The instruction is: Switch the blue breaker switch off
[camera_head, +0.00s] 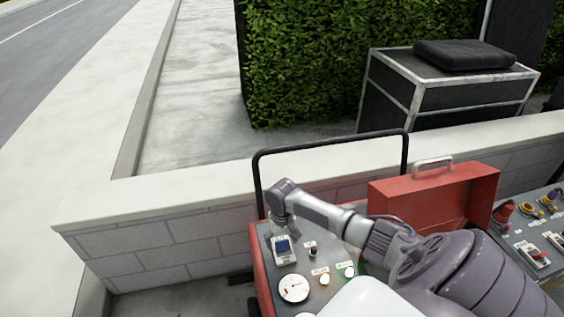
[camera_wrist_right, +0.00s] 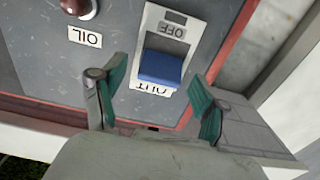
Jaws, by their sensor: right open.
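The blue breaker switch (camera_head: 283,246) sits in a pale plate on the grey top of a red-edged panel. In the right wrist view the blue rocker (camera_wrist_right: 161,68) stands out from its plate. An upside-down OFF label shows above it, and another label below is partly covered. My right gripper (camera_wrist_right: 156,88) is open, its two green-padded fingers apart on either side of the switch's lower end, with nothing between them. Whether they touch the panel I cannot tell. In the head view my right gripper (camera_head: 280,222) is just behind the switch. My left gripper is not in view.
A round gauge (camera_head: 293,288) and small knobs (camera_head: 324,279) lie on the panel near the switch. A red toolbox (camera_head: 436,197) stands to the right, and a black rail (camera_head: 330,140) rises behind. A low block wall (camera_head: 165,240) runs behind the panel.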

